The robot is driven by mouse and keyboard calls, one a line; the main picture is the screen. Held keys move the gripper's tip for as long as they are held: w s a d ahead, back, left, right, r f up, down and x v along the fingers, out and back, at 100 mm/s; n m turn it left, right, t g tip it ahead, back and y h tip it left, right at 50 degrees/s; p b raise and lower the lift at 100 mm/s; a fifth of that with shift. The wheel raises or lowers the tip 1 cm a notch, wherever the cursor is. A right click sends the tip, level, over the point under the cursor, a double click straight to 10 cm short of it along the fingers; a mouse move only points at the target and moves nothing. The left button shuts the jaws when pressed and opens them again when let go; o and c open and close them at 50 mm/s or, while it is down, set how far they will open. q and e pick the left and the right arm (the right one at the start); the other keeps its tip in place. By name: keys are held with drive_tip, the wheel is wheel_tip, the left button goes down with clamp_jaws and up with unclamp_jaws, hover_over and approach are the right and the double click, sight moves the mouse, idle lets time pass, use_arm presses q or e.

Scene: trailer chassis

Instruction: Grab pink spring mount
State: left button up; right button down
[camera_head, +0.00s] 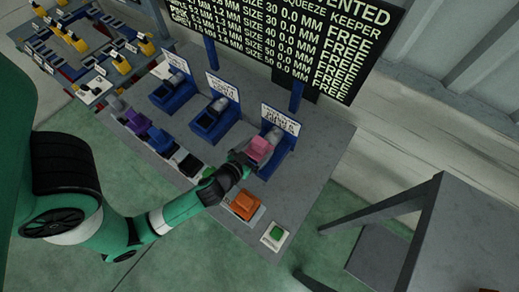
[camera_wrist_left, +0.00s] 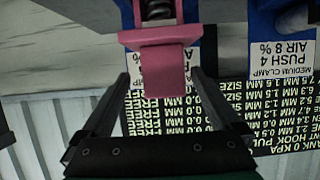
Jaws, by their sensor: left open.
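The pink spring mount (camera_head: 260,148) sits at the blue clamp stand (camera_head: 284,143) on the right of the grey table. It also shows in the left wrist view (camera_wrist_left: 165,65), hanging down between the two finger tips with a gap on either side. My left gripper (camera_head: 244,158) is open and close to the mount in the head view. In the left wrist view the open left gripper (camera_wrist_left: 159,80) has one dark finger to each side of the pink block. My right gripper is not in view.
An orange part (camera_head: 244,205) and a green button (camera_head: 276,233) lie near the table's front edge. Purple, blue and dark parts form a row to the left. Two more blue stands (camera_head: 213,120) with signs stand behind. A grey table (camera_head: 455,235) stands at right.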

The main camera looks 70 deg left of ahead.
sight(263, 140)
use_arm(q)
drive_tip(key=w+a, duration=0.1)
drive_tip(key=w+a+p, duration=0.1)
drive_tip(key=w+a, duration=0.1)
drive_tip(key=shift+f, duration=0.35)
drive_tip(key=shift+w+a+f, duration=0.2)
drive_tip(key=shift+w, duration=0.2)
drive_tip(key=shift+c, duration=0.3)
clamp_jaws()
